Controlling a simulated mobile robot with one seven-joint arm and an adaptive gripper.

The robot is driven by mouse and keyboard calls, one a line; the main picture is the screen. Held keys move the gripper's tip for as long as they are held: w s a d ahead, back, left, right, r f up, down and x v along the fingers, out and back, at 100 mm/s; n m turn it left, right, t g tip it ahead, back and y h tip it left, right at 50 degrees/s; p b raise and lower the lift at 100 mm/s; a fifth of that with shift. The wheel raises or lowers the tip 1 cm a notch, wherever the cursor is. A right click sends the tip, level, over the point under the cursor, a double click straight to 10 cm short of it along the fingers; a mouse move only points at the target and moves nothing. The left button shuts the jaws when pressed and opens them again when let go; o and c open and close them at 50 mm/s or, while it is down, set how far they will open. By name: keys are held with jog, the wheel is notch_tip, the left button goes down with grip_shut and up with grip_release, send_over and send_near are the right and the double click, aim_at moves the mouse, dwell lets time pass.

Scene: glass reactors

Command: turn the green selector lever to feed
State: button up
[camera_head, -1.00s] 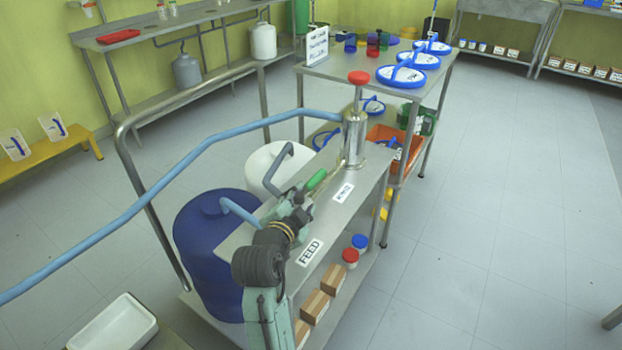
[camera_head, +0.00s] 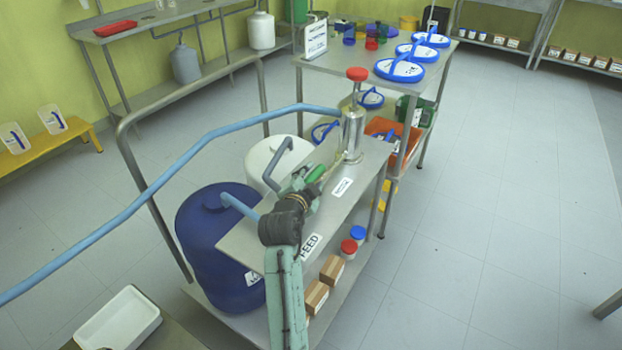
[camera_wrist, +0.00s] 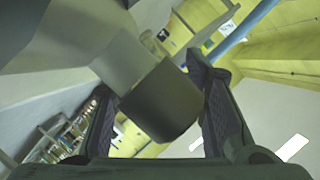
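The green lever handle (camera_head: 316,172) shows at the foot of the steel cylinder on the narrow steel bench, angled up and to the right. It lies near the far label (camera_head: 342,187), away from the FEED label (camera_head: 310,246), which my arm partly covers. My gripper (camera_head: 303,187) is just on the near side of the handle and hides the lever's lower part. In the wrist view my gripper's two dark fingers (camera_wrist: 155,100) stand wide apart. A dark, shaded block (camera_wrist: 160,103) on a grey bar appears between them; I cannot tell whether they touch it.
A steel cylinder with a red knob (camera_head: 357,74) stands behind the lever. A blue pipe (camera_head: 200,145) crosses at the left. A blue drum (camera_head: 205,240) and a white drum (camera_head: 262,160) stand left of the bench. Cartons (camera_head: 332,268) sit on the lower shelf. Floor at right is clear.

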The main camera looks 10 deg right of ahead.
grip_shut()
dwell(0.7)
